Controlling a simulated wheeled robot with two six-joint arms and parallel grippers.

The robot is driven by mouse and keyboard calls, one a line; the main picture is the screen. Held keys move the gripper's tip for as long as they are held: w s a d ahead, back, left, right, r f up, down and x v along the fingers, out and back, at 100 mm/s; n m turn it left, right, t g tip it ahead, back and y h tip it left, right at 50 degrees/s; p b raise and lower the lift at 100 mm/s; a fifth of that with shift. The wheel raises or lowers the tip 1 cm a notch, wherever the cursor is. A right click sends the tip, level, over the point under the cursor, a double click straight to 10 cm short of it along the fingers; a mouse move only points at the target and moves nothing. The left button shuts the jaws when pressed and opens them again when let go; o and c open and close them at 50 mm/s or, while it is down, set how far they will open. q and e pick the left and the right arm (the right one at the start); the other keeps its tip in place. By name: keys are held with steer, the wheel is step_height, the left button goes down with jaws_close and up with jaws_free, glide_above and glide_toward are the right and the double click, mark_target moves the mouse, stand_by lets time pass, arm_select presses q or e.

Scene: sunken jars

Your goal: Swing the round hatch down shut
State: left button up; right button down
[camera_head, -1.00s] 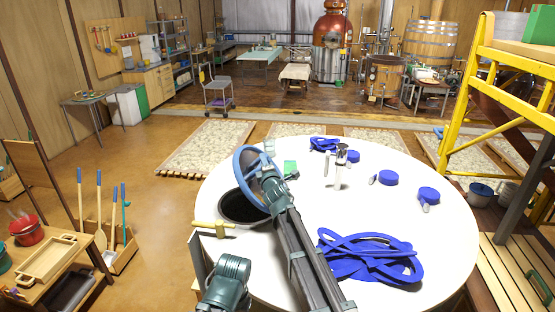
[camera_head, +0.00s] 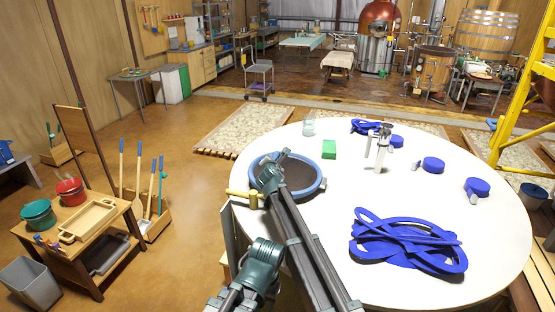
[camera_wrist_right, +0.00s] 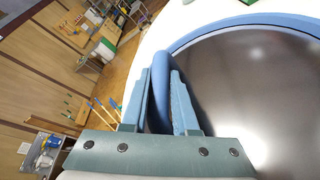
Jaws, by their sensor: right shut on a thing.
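The round hatch (camera_head: 306,180) has a blue rim and a dark, shiny metal face. In the head view it lies about level over the round opening in the white table, and the opening is hidden under it. I cannot tell whether it is fully seated. My right gripper (camera_head: 268,168) is at the hatch's left edge. In the right wrist view the fingers of the right gripper (camera_wrist_right: 160,105) are on either side of the blue rim (camera_wrist_right: 160,78), shut on it, with the metal face (camera_wrist_right: 245,90) to the right. My left gripper is not in view.
The white round table (camera_head: 330,245) also holds a yellow-handled mallet (camera_head: 248,197), a green block (camera_head: 329,149), a glass jar (camera_head: 309,127), a metal pitcher (camera_head: 379,147), blue knobs (camera_head: 433,165) and a blue looped piece (camera_head: 408,242). A yellow ladder frame (camera_head: 515,137) stands at right.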

steer(key=shift+a+f+b, duration=0.15)
steer(key=shift+f+b, duration=0.3)
steer(key=shift+f, duration=0.3)
steer(key=c, duration=0.7)
jaws_free()
steer(key=shift+f, duration=0.1)
